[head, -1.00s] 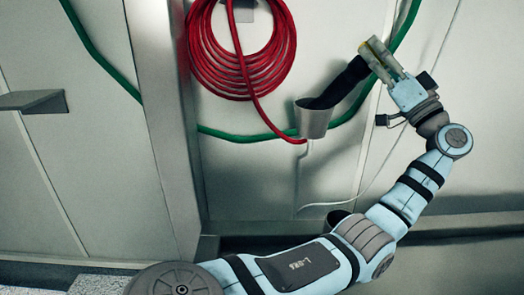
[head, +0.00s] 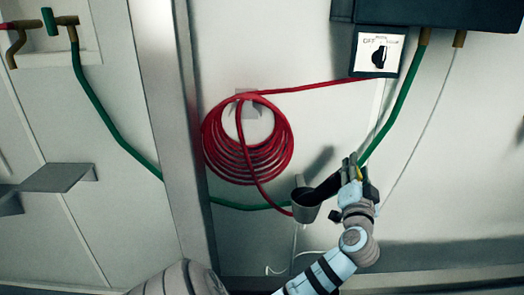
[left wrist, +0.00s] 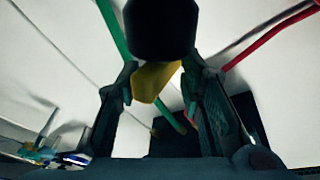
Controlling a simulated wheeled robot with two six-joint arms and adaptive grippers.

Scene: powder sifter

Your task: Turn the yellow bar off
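A yellow piece (left wrist: 152,80), which looks like the yellow bar, shows between the fingers of my left gripper (left wrist: 160,90) in the left wrist view, beneath a dark cylinder (left wrist: 163,28). In the head view my left gripper (head: 353,168) points up at lower right. The fingers cover where the handle and yellow piece meet. My right gripper is not in view.
A coiled red hose (head: 212,150) hangs on the wall. A panel (head: 379,52) with a black knob and the word OFF is at upper right. Green hoses run along the wall. Valve-like pipe ends (head: 50,24) are at upper left. A shelf (head: 60,177) juts out at left.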

